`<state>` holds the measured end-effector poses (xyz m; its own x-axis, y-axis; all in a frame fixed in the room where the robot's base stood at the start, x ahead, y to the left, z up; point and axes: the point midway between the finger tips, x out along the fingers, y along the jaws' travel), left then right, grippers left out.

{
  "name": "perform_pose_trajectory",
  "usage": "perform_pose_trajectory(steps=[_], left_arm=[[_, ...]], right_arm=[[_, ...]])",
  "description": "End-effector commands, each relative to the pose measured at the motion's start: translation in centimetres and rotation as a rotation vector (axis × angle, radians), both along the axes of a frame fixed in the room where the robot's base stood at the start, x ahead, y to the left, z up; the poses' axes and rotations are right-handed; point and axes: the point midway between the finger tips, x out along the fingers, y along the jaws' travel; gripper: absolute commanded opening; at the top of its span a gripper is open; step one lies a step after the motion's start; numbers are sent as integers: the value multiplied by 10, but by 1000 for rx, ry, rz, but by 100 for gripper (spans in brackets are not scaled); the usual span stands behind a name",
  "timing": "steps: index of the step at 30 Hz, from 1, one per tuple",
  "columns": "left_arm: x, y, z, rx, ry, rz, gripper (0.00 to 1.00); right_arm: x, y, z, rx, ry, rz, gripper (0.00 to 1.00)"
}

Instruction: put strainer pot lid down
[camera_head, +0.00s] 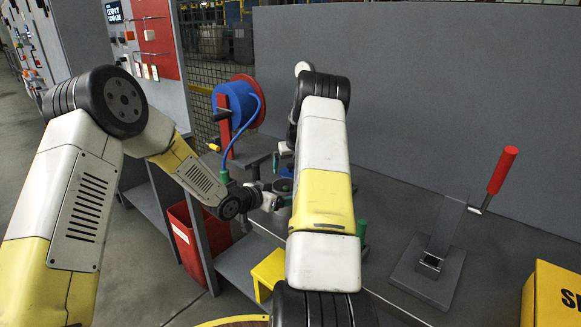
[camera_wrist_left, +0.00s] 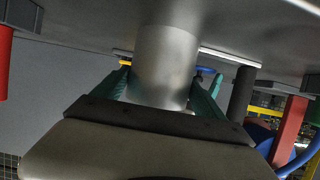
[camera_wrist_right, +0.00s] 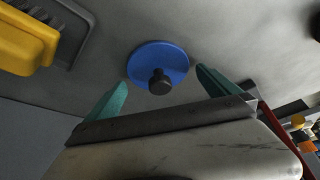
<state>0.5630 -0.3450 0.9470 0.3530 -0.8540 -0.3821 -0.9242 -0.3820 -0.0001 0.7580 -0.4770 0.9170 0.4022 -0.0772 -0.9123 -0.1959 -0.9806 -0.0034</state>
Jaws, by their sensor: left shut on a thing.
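The lid is a blue disc (camera_wrist_right: 150,62) with a black knob, in the right wrist view. It appears against the grey bench surface, just beyond the fingertips. My right gripper (camera_wrist_right: 161,76) is open, its teal fingers apart on either side of the lid and knob, apparently not touching. A plain silvery cylinder, likely the strainer pot (camera_wrist_left: 167,58), fills the middle of the left wrist view. My left gripper (camera_wrist_left: 165,78) is shut on it, a finger on each side. In the head view my left gripper (camera_head: 275,197) is low at centre; the right forearm partly hides this area.
A blue reel (camera_head: 238,102) on a red stand is behind the grippers. A lever with a red handle (camera_head: 502,170) stands on the right of the bench. A yellow box (camera_head: 552,296) is at the lower right, a red bin (camera_head: 187,240) below left. The bench between lever and back panel is clear.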

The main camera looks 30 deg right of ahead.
Motion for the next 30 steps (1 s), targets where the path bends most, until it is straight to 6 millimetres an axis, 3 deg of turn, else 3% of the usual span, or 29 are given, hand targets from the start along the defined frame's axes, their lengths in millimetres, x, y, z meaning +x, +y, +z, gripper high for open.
perform_pose_trajectory(steps=[7,21,30], left_arm=[[-1,1,-3,6,4,1,25],[-1,1,-3,6,4,1,25],[-1,1,-3,6,4,1,25]], right_arm=[[-5,1,17,-1,-2,0,100],[-42,8,100,-2,-2,0,100],[-49,10,113,0,0,0,100]])
